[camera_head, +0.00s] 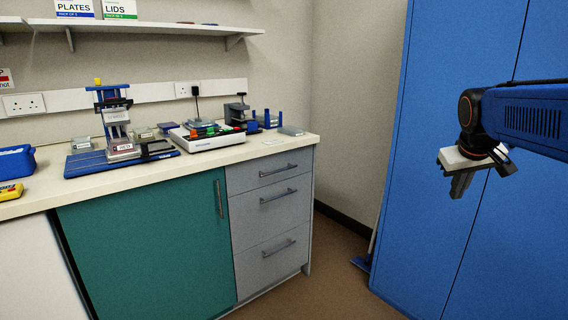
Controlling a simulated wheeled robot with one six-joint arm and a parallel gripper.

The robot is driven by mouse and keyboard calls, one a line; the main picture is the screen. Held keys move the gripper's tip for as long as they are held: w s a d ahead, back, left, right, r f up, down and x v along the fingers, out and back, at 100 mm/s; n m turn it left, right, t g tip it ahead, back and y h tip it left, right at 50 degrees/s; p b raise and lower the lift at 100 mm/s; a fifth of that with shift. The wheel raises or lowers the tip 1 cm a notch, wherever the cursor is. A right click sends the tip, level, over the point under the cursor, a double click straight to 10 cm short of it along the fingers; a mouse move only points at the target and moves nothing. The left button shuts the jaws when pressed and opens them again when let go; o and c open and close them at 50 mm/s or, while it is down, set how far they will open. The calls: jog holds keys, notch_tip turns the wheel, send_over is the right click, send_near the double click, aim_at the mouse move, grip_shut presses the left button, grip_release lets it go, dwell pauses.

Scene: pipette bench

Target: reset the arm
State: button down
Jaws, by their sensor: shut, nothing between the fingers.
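My arm (530,120) reaches in from the right edge, in front of a tall blue cabinet. My gripper (458,190) hangs at its end, pointing down, well right of the bench and apart from it. The gripper is shut, with nothing seen in it. Its fingers show small and dark below a pale block-like body.
The bench (225,160) on the left carries a blue-based pipetting device (118,140), a white instrument (205,138), a blue box (15,162) and a yellow item (10,191). A shelf (150,27) hangs above. The blue cabinet (430,90) stands behind my arm. Open floor (340,280) lies between.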

jog(key=s+a+f+y, duration=0.1)
jog(key=s+a+f, duration=0.6)
jog(key=s, duration=0.5)
jog(key=s+a+f+y, duration=0.2)
jog(key=s+a+f, duration=0.6)
jog(key=s+f, duration=0.2)
jog(key=shift+s+f, duration=0.4)
jog(key=shift+s, duration=0.85)
